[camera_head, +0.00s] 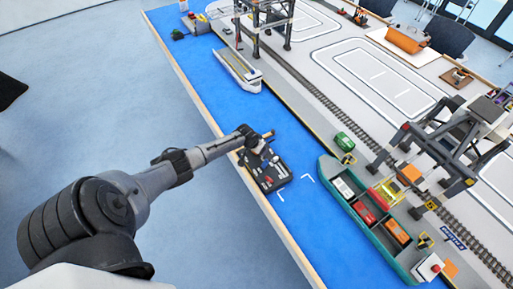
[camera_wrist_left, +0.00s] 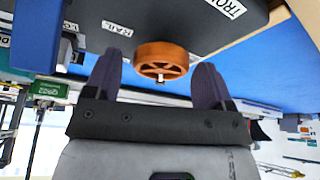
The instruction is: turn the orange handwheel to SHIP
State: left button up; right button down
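The orange handwheel (camera_wrist_left: 161,60) shows in the left wrist view, on the side of a dark console (camera_wrist_left: 190,22) with white labels, one reading RAIL. My left gripper (camera_wrist_left: 158,80) is open, its two dark purple fingers on either side of the wheel, with a small gap at the left finger; contact at the right finger is unclear. In the head view my left gripper (camera_head: 264,139) is at the black control console (camera_head: 264,172), and I cannot make out the wheel there. I cannot read a SHIP label. My right gripper is not in view.
The console stands by the wooden edge of the blue water table. A green ship (camera_head: 364,220) with containers lies to the right, and a white ship (camera_head: 238,70) lies behind. Gantry cranes (camera_head: 455,140) stand on the grey quay. The blue surface around the console is mostly free.

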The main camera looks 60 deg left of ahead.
pick_arm(q)
jog(key=shift+o, duration=0.4)
jog(key=shift+r, duration=0.1)
jog(key=shift+s+r, duration=0.15)
jog(key=shift+r, duration=0.1)
jog(key=p+v, duration=0.3)
jog(key=v, duration=1)
jog(key=shift+p, duration=0.3)
jog(key=shift+d, duration=0.1)
dwell(0.3)
dwell(0.5)
